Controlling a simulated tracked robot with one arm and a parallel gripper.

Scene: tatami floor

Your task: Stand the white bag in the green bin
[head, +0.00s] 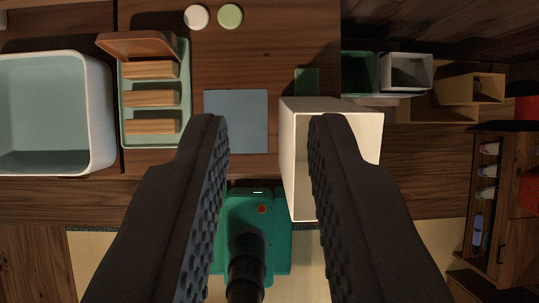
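The white bag (295,150) is cream-white and box-shaped. It stands right of centre at the front part of the wooden surface, partly hidden by my right finger. The green bin (358,73) is a small dark green open box, behind and to the right of the bag, and looks empty. My gripper (268,118) is open, with its two black ridged fingers wide apart. The left finger is clear of the bag. The right finger overlaps the bag; I cannot tell whether it is above, inside or touching it.
A white bin (405,72) and a brown bin (470,88) stand right of the green one. A blue-grey square (236,121) lies left of the bag. A green tray (156,142) with wooden blocks and a white tub (102,110) are further left. A shelf (503,205) holds bottles.

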